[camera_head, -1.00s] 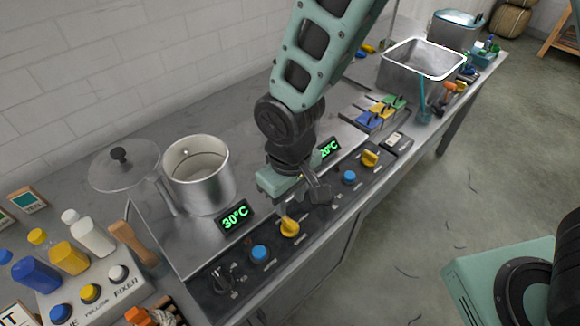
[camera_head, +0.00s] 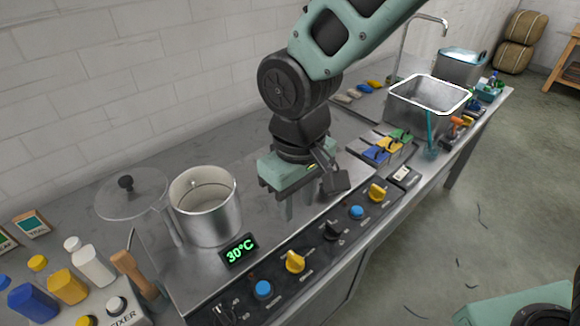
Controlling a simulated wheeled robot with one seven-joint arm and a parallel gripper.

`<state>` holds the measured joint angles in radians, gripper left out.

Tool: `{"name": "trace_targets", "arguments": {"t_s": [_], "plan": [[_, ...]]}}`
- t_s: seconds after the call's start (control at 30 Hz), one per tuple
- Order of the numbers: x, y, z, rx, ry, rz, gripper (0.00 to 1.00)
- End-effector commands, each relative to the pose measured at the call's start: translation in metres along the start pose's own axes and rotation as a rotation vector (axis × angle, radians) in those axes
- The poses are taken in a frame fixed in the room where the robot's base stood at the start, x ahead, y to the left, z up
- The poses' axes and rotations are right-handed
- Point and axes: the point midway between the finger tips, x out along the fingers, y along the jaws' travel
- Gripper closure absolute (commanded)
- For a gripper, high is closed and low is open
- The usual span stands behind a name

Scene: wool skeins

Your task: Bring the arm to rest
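My arm comes down from the top of the head view, with the wrist upright and my gripper (camera_head: 290,206) pointing down. The gripper is over the steel hob top, to the right of the metal pot (camera_head: 207,215) and apart from it. Its fingers show only in part, in grey against grey, so the gap between them is unclear. I see nothing held. The wrist and gripper hide part of the hob behind them, where a second display stood in view earlier.
The pot is open, with a lid (camera_head: 132,196) at its left. A 30°C display (camera_head: 239,249) and a row of knobs (camera_head: 295,262) line the front. Dye bottles (camera_head: 66,285) stand front left. Coloured blocks (camera_head: 385,150), a steel basin (camera_head: 428,96) and a faucet (camera_head: 405,45) are at right.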

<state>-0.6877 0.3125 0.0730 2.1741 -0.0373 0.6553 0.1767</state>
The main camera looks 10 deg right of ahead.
Motion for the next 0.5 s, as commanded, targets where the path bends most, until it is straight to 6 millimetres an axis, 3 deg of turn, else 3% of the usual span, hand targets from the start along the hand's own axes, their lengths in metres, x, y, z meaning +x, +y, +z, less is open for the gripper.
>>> {"name": "trace_targets", "arguments": {"t_s": [0.13,0.23,0.5], "plan": [[-0.001,0.000,0.001,0.000,0.000,-0.001,0.65],[-0.009,0.000,0.015,-0.003,0.005,-0.016,0.65],[-0.038,0.001,0.100,-0.042,0.026,-0.055,0.65]]}}
